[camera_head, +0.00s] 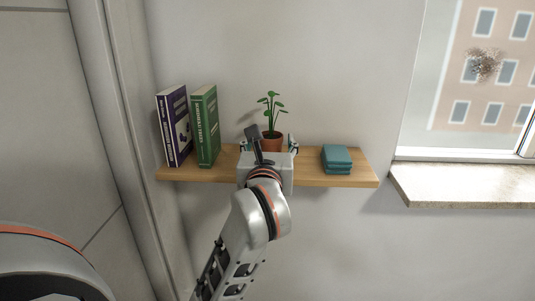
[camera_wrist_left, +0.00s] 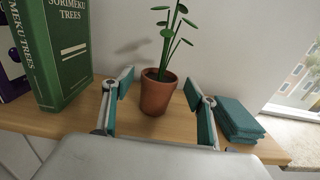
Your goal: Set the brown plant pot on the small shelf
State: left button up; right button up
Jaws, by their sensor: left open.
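The brown plant pot (camera_head: 271,143) with a green plant stands upright on the small wooden shelf (camera_head: 320,180). In the left wrist view the pot (camera_wrist_left: 157,92) rests on the shelf board (camera_wrist_left: 75,122), close to the wall. My left gripper (camera_head: 269,146) is at the shelf, in front of the pot. In the left wrist view its open fingers (camera_wrist_left: 160,107) stand to the left and right of the pot, with gaps on both sides. In the head view the gripper body hides the pot's lower front. My right gripper is not in view.
A purple book (camera_head: 175,127) and a green book (camera_head: 205,127) stand at the shelf's left end. A small teal stack (camera_head: 337,158) lies to the right of the pot. A window sill (camera_head: 460,187) is further right.

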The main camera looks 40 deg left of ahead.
aim_at(271, 141)
pick_arm(q)
jog(key=v, duration=0.4)
jog(key=shift+s+d, duration=0.1)
jog(key=p+v, duration=0.4)
jog(key=p, duration=0.1)
jog(key=shift+s+d, duration=0.1)
jog(key=shift+s, duration=0.25)
